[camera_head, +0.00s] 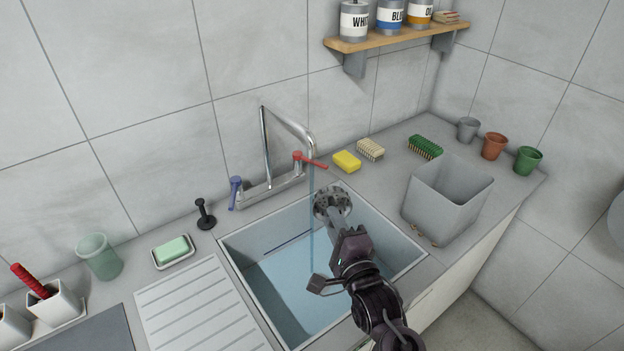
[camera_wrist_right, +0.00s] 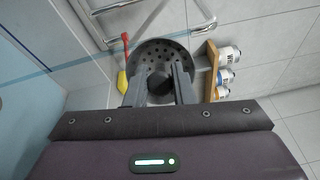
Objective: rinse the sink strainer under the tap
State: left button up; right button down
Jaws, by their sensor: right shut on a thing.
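The sink strainer (camera_head: 332,201) is a round grey metal disc with holes. My right gripper (camera_head: 337,219) is shut on it and holds it over the sink (camera_head: 404,255), below the tap (camera_head: 291,130). In the right wrist view the strainer (camera_wrist_right: 160,58) sits between the two fingers of my right gripper (camera_wrist_right: 160,88). A thin blue stream of water (camera_head: 311,215) falls from the spout beside the strainer's left edge; I cannot tell whether it touches. The tap has a red lever (camera_head: 309,160) and a blue lever (camera_head: 235,191). My left gripper is not in view.
A grey bin (camera_head: 448,200) stands right of the sink. A yellow sponge (camera_head: 347,161) and brushes (camera_head: 425,147) lie behind it. A soap dish (camera_head: 173,252), black plug (camera_head: 205,214) and green tumbler (camera_head: 99,257) stand to the left. The ribbed drainboard (camera_head: 205,305) is clear.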

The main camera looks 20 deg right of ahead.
jog(key=shift+s+d+r+p, duration=0.1)
jog(key=shift+s+r+p, duration=0.75)
jog(key=shift+s, duration=0.15)
jog(key=shift+s+d+r+p, duration=0.1)
jog(key=shift+s+r+p, duration=0.7)
jog(key=shift+s, duration=0.2)
jog(key=shift+a, duration=0.1)
